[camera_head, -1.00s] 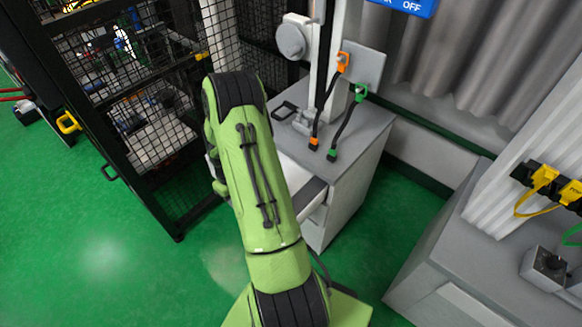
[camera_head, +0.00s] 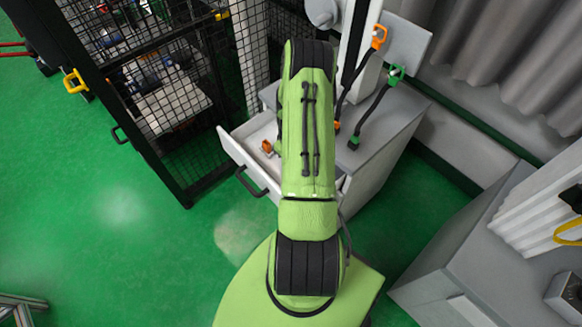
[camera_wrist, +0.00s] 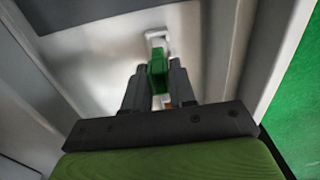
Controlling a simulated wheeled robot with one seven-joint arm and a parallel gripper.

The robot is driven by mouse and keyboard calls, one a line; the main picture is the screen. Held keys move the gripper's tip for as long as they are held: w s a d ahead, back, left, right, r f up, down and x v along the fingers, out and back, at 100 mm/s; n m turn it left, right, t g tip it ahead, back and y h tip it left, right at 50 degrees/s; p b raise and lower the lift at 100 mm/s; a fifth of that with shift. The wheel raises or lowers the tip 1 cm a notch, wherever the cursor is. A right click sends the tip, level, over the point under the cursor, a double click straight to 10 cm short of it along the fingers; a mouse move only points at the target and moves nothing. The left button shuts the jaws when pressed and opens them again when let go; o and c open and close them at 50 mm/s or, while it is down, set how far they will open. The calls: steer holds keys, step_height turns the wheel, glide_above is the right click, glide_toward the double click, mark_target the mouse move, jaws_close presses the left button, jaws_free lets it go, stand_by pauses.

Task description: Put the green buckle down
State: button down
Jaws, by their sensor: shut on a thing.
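In the wrist view my gripper (camera_wrist: 157,80) is shut on the green buckle (camera_wrist: 157,66), which sits upright between the dark fingers with a pale end beyond it. Pale panels like the inside of the drawer lie behind and around it. I cannot tell whether the buckle touches the surface below. In the head view my arm hides the gripper and the held buckle. The open white drawer (camera_head: 229,150) of the grey cabinet is partly covered by my arm.
An orange piece (camera_head: 267,146) lies in the drawer. A cable with green ends (camera_head: 395,74) and one with an orange top end (camera_head: 379,37) hang by the cabinet top (camera_head: 385,130). A black mesh fence (camera_head: 165,90) stands left.

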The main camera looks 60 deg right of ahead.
steer(key=shift+f+b, duration=0.5)
steer(key=shift+f, duration=1.45)
steer(key=c, duration=0.9)
jaws_free()
steer(key=shift+c, duration=0.2)
